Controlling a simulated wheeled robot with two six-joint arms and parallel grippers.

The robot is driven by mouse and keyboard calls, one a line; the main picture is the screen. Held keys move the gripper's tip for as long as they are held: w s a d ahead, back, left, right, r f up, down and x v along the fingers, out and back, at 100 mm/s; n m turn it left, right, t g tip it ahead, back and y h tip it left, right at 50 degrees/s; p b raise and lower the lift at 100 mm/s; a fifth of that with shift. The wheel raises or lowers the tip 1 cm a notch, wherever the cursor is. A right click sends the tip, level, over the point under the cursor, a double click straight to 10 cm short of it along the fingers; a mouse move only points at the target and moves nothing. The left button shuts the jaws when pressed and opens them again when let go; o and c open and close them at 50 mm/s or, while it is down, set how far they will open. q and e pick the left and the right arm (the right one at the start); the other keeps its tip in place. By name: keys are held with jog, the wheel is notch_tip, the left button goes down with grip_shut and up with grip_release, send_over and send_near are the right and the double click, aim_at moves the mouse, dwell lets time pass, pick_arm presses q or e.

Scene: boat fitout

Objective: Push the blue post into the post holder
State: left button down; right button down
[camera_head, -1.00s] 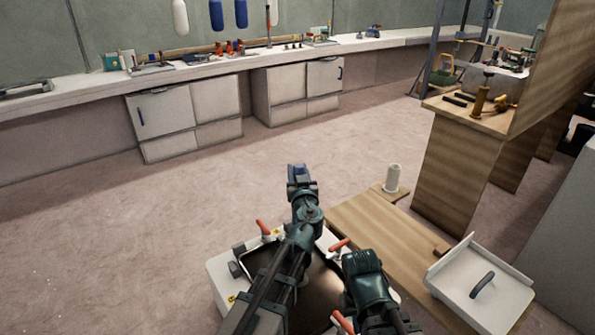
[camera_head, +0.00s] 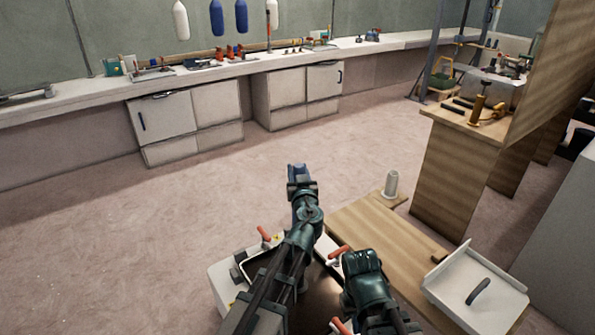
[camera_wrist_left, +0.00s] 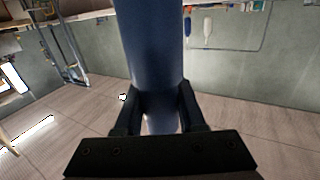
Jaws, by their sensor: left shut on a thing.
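My left gripper (camera_head: 301,187) is shut on the blue post (camera_head: 298,172), held out in front of me above the floor. In the left wrist view the blue post (camera_wrist_left: 153,50) stands between the two dark fingers (camera_wrist_left: 161,112) and runs out of the top of the picture. Its far end is not visible there. A pale grey cylinder (camera_head: 391,183), which may be the post holder, stands upright at the far corner of the wooden bench, right of the post and apart from it. My right arm is folded low; its fingers do not show.
The low wooden bench (camera_head: 385,240) lies to my right, with a white tray-like part (camera_head: 475,290) at its near end. A taller wooden partition with tools (camera_head: 480,108) stands behind it. A long counter (camera_head: 225,66) runs along the back wall. The floor (camera_head: 170,215) ahead and left is clear.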

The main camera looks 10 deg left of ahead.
jog(key=shift+r+p, duration=1.3)
jog(key=shift+r, duration=0.2)
